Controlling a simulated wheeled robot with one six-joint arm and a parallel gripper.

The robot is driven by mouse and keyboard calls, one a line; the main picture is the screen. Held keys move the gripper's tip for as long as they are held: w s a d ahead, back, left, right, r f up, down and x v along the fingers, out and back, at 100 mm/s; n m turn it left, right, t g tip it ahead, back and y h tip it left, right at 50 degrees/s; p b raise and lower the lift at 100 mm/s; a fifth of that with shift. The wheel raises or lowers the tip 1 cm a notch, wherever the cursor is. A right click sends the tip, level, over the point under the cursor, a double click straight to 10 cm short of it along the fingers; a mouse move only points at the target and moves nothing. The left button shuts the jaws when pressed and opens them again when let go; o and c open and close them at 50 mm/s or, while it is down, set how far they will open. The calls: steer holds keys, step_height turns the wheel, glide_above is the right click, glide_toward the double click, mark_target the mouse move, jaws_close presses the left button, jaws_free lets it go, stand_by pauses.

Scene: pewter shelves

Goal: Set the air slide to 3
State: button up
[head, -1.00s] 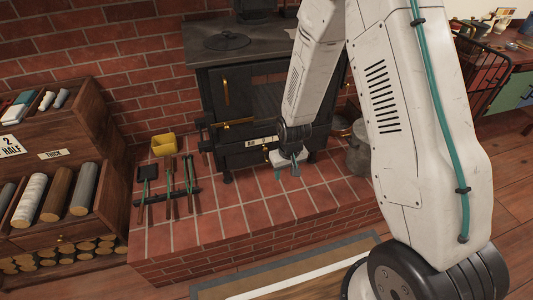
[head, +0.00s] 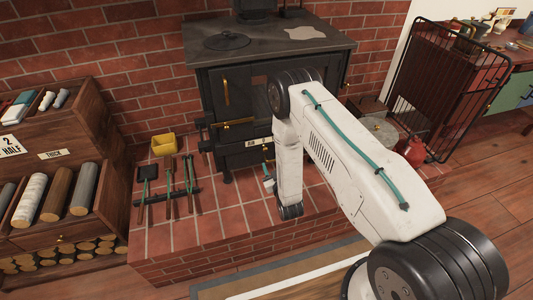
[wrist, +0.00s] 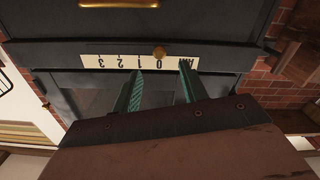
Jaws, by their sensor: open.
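The air slide's brass knob (wrist: 159,52) shows in the wrist view, in front of the black stove, at the 0 of the pale scale plate (wrist: 110,62). The plate appears upside down, with AIR, 0, 1, 2 and 3 running from right to left. My gripper (wrist: 161,68) is open, its two teal fingers apart, with the knob just beyond the tips and between them in the picture. Nothing is held. In the head view my gripper (head: 266,165) is low before the stove (head: 228,95), partly behind my arm, and the plate (head: 252,143) is small.
The brick hearth (head: 225,215) extends below the stove. A wooden log rack (head: 105,120) stands further left. A black fire screen (head: 440,90) and a red can (head: 416,151) are at right.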

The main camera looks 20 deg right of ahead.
mark_target(266, 150)
steer(key=w, duration=0.7)
steer(key=shift+w+r, duration=0.15)
steer(key=shift+w, duration=0.2)
